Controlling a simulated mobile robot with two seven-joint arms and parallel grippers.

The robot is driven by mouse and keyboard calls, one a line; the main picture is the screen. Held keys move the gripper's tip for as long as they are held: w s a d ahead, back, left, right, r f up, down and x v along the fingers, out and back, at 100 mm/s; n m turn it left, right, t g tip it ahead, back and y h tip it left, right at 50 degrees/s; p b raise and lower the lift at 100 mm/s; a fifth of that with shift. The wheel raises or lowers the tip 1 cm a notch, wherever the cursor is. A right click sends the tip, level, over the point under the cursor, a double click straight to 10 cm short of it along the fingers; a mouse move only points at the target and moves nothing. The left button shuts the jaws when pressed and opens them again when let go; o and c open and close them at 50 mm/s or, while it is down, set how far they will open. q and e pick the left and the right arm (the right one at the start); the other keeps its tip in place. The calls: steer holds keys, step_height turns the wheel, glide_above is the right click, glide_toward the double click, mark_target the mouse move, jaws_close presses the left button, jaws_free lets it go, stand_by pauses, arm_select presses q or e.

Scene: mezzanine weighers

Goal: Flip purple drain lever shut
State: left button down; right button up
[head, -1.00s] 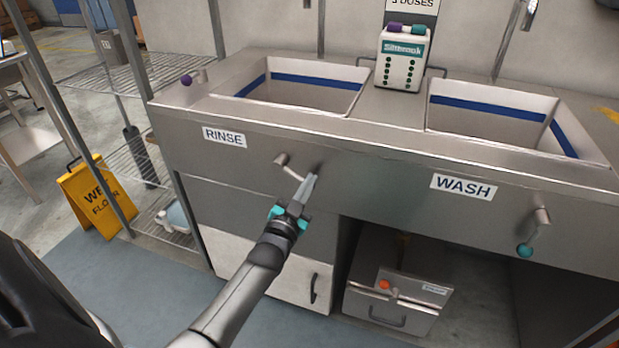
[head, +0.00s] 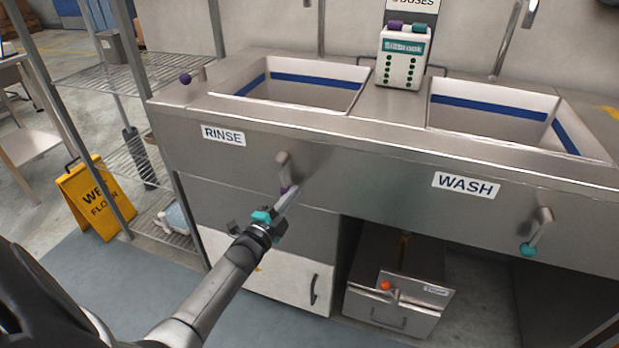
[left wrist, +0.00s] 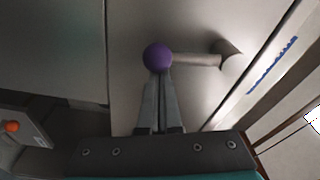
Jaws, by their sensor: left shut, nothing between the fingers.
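The purple drain lever (head: 283,168) is on the sink front under the RINSE label. Its metal arm points down, with the purple knob (head: 285,189) at the lower end. In the left wrist view the purple knob (left wrist: 158,57) is just beyond my fingertips, and its arm runs right to the pivot. My left gripper (head: 292,193) is shut and empty, its tips at the knob. I cannot tell whether they touch it. My right gripper is not in view.
A teal-knobbed lever (head: 529,248) hangs under the WASH label (head: 466,185). A metal box (head: 397,305) with an orange knob stands below the sinks. A wire shelf (head: 150,160) and a yellow wet-floor sign (head: 96,198) are at the left.

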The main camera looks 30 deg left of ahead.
arm_select(q)
steer(key=shift+s+a+f+m, duration=0.1)
steer(key=shift+a+m, duration=0.2)
steer(key=shift+m, duration=0.1)
steer(key=shift+s+a+f+m, duration=0.15)
steer(key=shift+a+m, duration=0.25)
steer(key=shift+m, duration=0.2)
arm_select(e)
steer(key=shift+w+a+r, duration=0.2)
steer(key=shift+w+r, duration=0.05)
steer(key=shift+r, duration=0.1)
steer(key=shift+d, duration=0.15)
